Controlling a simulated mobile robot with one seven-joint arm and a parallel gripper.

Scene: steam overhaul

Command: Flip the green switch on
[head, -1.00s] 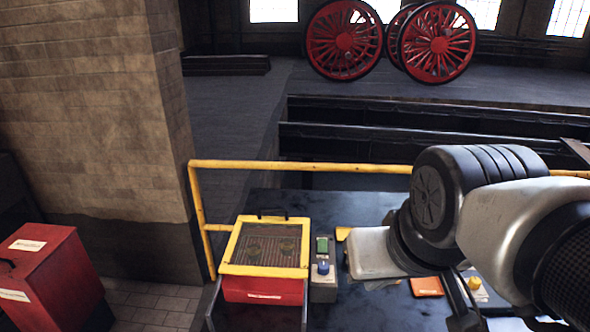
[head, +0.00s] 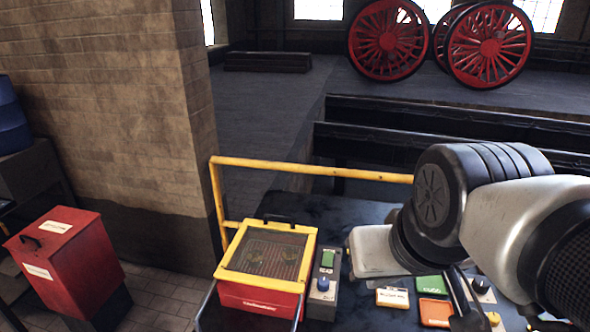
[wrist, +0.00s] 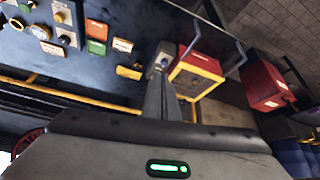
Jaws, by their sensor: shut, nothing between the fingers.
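A narrow grey control box (head: 323,285) stands on the dark bench, just right of a red and yellow case. A green switch (head: 328,259) is on its far part, with a blue knob (head: 323,284) nearer. I cannot tell which way the switch is tipped. In the wrist view the box (wrist: 161,58) shows just beyond my fingertips, and the switch is not clear. My gripper (head: 466,318) is shut and empty, right of the box in the head view, with its lower part cut off or hidden by the arm. It also shows in the wrist view (wrist: 162,88).
The red and yellow case (head: 262,302) stands close left of the box. Several labelled blocks, including a green one (head: 433,285) and an orange one (head: 434,312), lie to the right. A yellow rail (head: 300,168) runs behind. A red bin (head: 68,262) stands left.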

